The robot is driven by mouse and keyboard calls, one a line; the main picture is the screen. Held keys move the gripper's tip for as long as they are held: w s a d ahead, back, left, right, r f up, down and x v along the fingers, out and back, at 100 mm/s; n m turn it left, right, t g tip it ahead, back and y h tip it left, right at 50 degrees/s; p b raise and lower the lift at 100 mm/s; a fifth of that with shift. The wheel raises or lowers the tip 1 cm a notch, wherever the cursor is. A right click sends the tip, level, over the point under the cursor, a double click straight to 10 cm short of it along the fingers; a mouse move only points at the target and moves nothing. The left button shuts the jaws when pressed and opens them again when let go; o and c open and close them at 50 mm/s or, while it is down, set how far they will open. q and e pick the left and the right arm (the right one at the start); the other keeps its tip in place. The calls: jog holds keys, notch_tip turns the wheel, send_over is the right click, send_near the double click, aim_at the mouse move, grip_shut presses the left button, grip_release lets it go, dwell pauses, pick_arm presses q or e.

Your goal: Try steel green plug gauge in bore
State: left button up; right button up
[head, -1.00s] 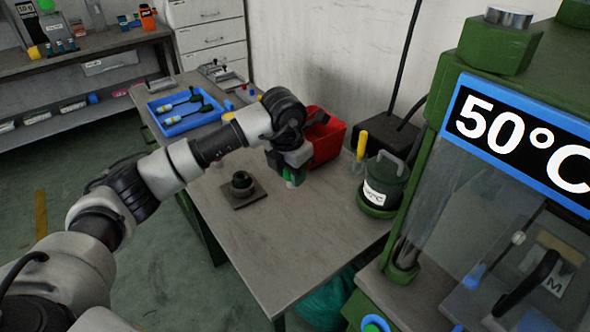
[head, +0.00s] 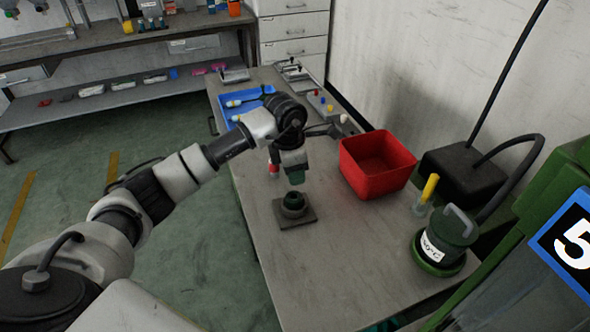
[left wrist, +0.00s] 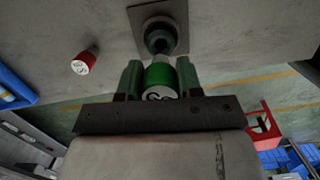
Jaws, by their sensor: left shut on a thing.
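My left gripper (head: 294,172) is shut on the green plug gauge (left wrist: 158,76), which sits between its two fingers in the left wrist view. The gauge has a green body and a pale end with dark lettering that I cannot read fully. In the head view the gripper hangs just above the dark ring-shaped bore part (head: 293,203), which stands on a square dark base plate (head: 283,223) on the table. In the left wrist view the bore part (left wrist: 160,38) shows straight beyond the gauge. I cannot tell whether they touch. My right gripper is not in view.
A red-topped piece (head: 273,166) stands on the table close behind the gripper. A red bin (head: 362,185) is to the right. A green pot with a handle (head: 443,240) and a yellow-handled tool (head: 427,192) stand further right. A blue tray (head: 240,108) lies at the back.

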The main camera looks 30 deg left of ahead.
aim_at(294, 202)
pick_arm(q)
jog(key=shift+f, duration=0.25)
jog(key=shift+f+b, duration=0.25)
jog(key=shift+b, duration=0.25)
jog(key=shift+f+b, duration=1.3)
jog(key=shift+f, duration=0.3)
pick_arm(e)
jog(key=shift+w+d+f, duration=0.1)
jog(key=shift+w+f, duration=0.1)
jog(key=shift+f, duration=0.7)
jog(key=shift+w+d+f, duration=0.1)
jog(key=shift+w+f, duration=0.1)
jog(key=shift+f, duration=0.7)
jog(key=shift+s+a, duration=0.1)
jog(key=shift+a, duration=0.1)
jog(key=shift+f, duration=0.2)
pick_arm(q)
jog(key=shift+f+b, duration=0.45)
jog(key=shift+b, duration=0.1)
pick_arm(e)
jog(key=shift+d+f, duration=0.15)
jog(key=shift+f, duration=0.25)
pick_arm(q)
jog(key=shift+r, duration=0.15)
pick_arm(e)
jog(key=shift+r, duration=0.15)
